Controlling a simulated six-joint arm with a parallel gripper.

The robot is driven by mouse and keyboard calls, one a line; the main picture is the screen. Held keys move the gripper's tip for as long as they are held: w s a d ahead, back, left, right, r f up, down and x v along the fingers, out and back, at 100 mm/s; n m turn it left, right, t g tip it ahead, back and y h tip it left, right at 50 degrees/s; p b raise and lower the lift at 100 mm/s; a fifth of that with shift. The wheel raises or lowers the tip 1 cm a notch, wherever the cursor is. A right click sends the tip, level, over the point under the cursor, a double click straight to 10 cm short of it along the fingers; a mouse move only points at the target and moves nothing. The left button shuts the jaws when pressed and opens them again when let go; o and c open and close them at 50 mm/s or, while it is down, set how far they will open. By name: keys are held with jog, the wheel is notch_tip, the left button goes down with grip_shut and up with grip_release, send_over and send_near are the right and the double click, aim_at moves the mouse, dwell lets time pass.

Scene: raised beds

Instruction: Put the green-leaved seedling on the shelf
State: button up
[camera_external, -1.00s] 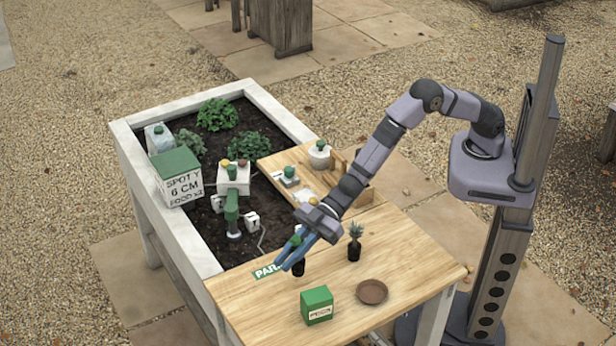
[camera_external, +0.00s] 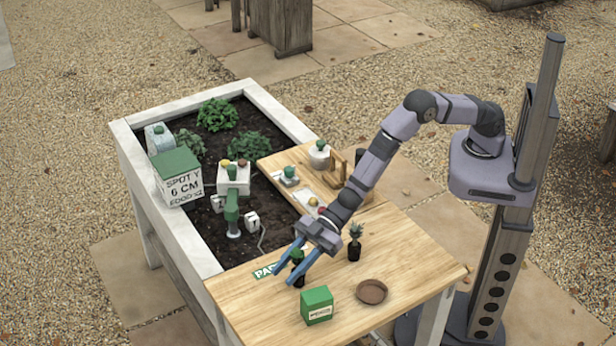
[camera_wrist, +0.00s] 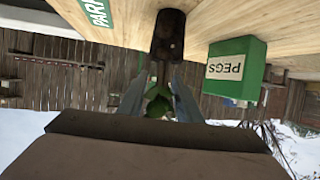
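The green-leaved seedling in a small black pot (camera_external: 299,280) stands on the wooden table near the PARK label. In the wrist view its dark pot (camera_wrist: 168,35) and green leaves (camera_wrist: 158,104) show between the fingers. A second seedling (camera_external: 355,240) with spiky grey-green leaves stands to the right in a black pot. A small wooden rack (camera_external: 362,190), perhaps the shelf, stands behind my arm and is partly hidden.
A green PEGS box (camera_external: 317,306) stands in front of the seedling; it is right in the wrist view (camera_wrist: 236,68). A brown saucer (camera_external: 371,292) lies to its right. A planted bed (camera_external: 215,130) with a green tap (camera_external: 232,212) lies behind left.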

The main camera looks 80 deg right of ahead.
jog(key=shift+r, duration=0.25)
jog(key=b+v, duration=0.1)
jog(key=v, duration=1.1)
jog(key=shift+b, duration=0.35)
